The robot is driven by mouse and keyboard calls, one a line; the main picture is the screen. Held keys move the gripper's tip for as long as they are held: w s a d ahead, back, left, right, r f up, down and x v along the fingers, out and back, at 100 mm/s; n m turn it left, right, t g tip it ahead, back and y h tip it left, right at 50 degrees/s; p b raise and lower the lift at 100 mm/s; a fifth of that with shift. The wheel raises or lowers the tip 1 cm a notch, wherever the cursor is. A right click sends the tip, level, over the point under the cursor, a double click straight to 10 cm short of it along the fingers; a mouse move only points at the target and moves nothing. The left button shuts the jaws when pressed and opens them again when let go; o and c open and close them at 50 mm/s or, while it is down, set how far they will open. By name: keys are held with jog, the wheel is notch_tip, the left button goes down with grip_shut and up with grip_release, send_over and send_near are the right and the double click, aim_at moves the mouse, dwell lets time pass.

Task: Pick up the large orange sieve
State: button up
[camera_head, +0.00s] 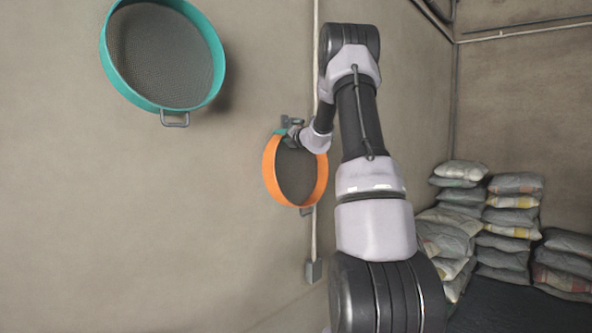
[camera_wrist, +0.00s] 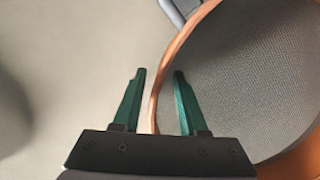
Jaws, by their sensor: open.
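The large orange sieve (camera_head: 267,172) hangs against the wall in the head view, with a dark mesh and a small grey handle at its bottom. In the wrist view its orange rim (camera_wrist: 168,75) runs up between the two green fingers, and its grey mesh (camera_wrist: 255,75) fills the right side. My gripper (camera_wrist: 160,73) is open, with one finger left of the rim and the other over the mesh side. In the head view my gripper (camera_head: 291,127) is at the sieve's upper edge, partly hidden by my wrist. Whether a finger touches the rim cannot be told.
A teal sieve (camera_head: 213,75) hangs on the wall at upper left. Stacked sacks (camera_head: 511,218) stand at the right. The wall at lower left is bare.

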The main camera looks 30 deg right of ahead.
jog(key=shift+c, duration=0.4)
grip_shut()
jog(key=shift+r, duration=0.1)
dwell(0.8)
